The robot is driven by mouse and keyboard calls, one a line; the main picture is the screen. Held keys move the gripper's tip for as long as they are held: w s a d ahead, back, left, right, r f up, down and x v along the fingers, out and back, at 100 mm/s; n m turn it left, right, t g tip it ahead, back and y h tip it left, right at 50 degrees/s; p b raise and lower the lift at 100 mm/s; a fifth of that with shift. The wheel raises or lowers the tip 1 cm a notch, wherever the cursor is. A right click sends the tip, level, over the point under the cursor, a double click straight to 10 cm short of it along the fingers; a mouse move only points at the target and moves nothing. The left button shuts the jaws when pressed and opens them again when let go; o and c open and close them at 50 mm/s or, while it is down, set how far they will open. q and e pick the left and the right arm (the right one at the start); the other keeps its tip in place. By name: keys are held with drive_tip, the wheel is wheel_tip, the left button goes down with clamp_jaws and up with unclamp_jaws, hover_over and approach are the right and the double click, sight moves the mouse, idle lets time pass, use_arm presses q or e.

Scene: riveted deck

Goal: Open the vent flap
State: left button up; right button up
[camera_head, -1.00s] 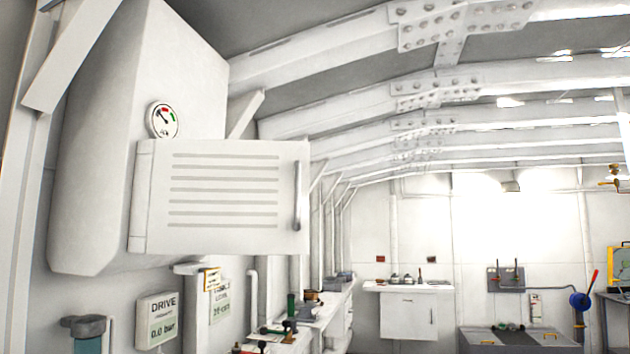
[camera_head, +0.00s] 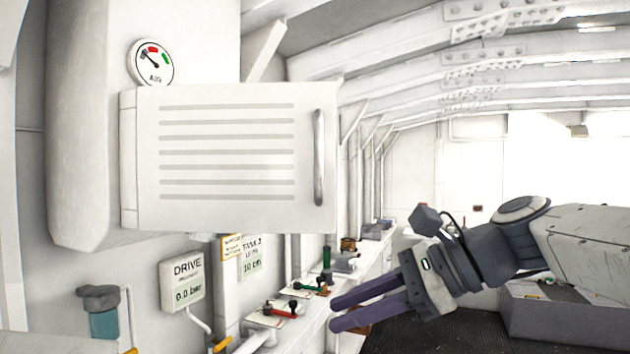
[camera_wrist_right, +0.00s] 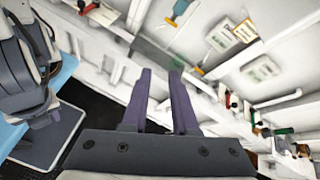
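The vent flap (camera_head: 225,185) is a white slatted panel on the side of a large white duct housing (camera_head: 75,130) at the left of the head view. Its grey vertical bar handle (camera_head: 319,157) is near its right edge. The flap looks shut against the housing, though its far side is hidden. My right gripper (camera_head: 332,312) is below and slightly right of the handle, apart from it, with its purple fingers pointing left. The fingers are parted and empty, as the right wrist view (camera_wrist_right: 162,75) also shows. My left gripper is not in view.
A round gauge (camera_head: 152,62) sits above the flap. A DRIVE display (camera_head: 182,281) is on the wall below. The space right of the handle is free.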

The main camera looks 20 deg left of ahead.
wheel_tip(320, 180, up, 14)
drive_tip(key=w+m+y+p, duration=0.1)
drive_tip(key=w+m+y, duration=0.2)
drive_tip(key=y, duration=0.1)
drive_tip(key=m+g+y+p, duration=0.1)
drive_tip(key=g+y, duration=0.1)
approach(296, 137)
drive_tip(key=s+d, duration=0.1)
drive_tip(key=s, duration=0.2)
drive_tip(key=a+p, duration=0.1)
drive_tip(key=a, duration=0.4)
drive_tip(key=s+a+p, duration=0.1)
drive_tip(key=a, duration=0.2)
drive_tip(key=shift+a+r+p, duration=0.1)
drive_tip(key=shift+a+p, duration=0.05)
drive_tip(key=shift+p, duration=0.15)
drive_tip(key=shift+s+a, duration=0.1)
drive_tip(key=shift+a, duration=0.6)
clamp_jaws()
